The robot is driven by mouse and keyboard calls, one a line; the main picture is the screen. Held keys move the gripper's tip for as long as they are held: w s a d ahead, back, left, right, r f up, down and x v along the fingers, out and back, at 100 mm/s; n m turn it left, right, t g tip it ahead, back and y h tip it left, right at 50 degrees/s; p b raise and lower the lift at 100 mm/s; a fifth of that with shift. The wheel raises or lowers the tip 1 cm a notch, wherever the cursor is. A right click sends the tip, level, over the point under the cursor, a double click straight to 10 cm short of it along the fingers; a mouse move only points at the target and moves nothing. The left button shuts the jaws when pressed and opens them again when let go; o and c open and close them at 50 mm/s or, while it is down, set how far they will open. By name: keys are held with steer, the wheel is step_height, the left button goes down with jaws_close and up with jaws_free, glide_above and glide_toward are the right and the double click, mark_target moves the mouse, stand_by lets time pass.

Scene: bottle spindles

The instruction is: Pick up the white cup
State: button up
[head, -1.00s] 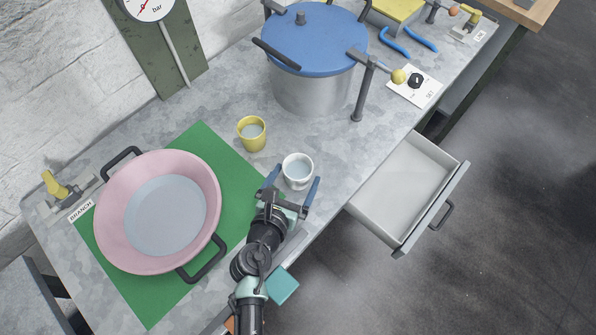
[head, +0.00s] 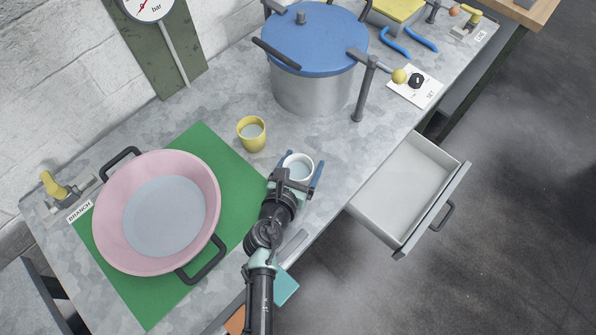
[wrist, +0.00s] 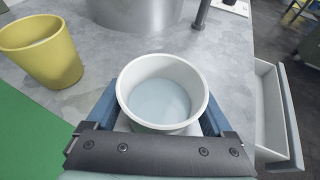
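The white cup (head: 299,165) stands upright near the front edge of the workbench, to the right of the green mat. In the wrist view the cup (wrist: 163,92) is in the middle, its pale blue-grey inside visible from above. My gripper (head: 303,163) reaches over the bench from the front. Its blue fingers lie along both sides of the cup and appear to press on it; the gripper (wrist: 162,115) also shows so in the wrist view. The lower part of the cup is hidden by the gripper. I cannot see a gap under the cup.
A yellow cup (head: 251,134) stands close by, back left. A pink pan (head: 108,225) sits on the green mat (head: 213,143). A blue-lidded pot (head: 312,93) and a lever post (head: 364,90) stand behind. An open drawer (head: 405,190) juts out at right.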

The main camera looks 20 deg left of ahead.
mark_target(302, 167)
steer(key=c, duration=0.3)
step_height(302, 167, up, 10)
steer(key=p, duration=0.5)
steer(key=shift+c, duration=0.3)
steer(key=s+d, duration=1)
steer(key=d, duration=0.3)
steer(key=shift+s+d+m+h, duration=0.15)
steer(key=shift+d+m+h, duration=0.15)
steer(key=shift+d+h, duration=0.1)
steer(key=shift+a+f, duration=0.1)
steer(key=shift+a, duration=0.05)
